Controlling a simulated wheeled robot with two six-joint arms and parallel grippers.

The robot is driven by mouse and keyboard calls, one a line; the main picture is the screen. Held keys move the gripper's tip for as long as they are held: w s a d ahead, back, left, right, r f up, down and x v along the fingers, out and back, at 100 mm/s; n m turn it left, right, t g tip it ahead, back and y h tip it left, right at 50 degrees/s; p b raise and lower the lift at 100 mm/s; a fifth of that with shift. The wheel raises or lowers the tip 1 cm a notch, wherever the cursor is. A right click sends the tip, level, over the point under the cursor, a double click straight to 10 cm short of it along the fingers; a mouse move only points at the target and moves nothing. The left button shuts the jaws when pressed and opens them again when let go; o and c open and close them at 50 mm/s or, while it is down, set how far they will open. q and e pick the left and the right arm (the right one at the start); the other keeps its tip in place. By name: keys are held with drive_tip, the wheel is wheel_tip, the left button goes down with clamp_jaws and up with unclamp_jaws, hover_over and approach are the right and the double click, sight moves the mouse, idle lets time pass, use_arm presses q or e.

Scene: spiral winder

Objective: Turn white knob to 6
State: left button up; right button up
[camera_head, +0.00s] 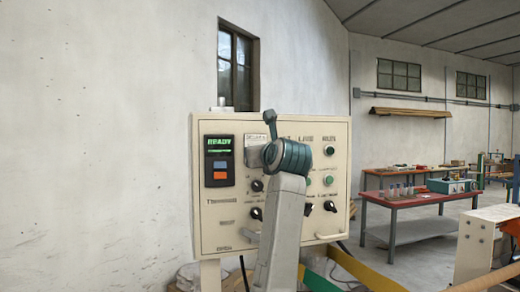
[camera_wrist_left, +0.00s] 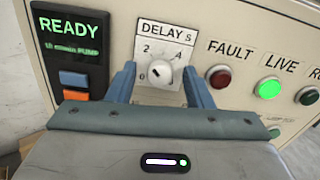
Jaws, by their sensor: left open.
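The white knob (camera_wrist_left: 162,70) sits on a plate (camera_wrist_left: 166,38) labelled "DELAY s" in the left wrist view. The marks 0, 2 and 4 show around it; any 6 mark is hidden, likely by the right finger. A small dark spot shows on the knob's lower left, but I cannot clearly tell the setting. My left gripper (camera_wrist_left: 158,76) is open, with one blue finger on each side of the knob and visible gaps between. In the head view my left arm stands before the panel (camera_head: 225,240) and covers the knob. My right gripper is in neither view.
A display (camera_wrist_left: 70,33) reads "READY", with blue and orange buttons below it. A red fault lamp (camera_wrist_left: 218,76), a lit green lamp (camera_wrist_left: 269,87) and black knobs (camera_head: 257,213) are nearby. A red table (camera_head: 415,199) stands at right.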

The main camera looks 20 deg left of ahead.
use_arm(q)
drive_tip(key=shift+d, duration=0.1)
drive_tip(key=c, duration=1)
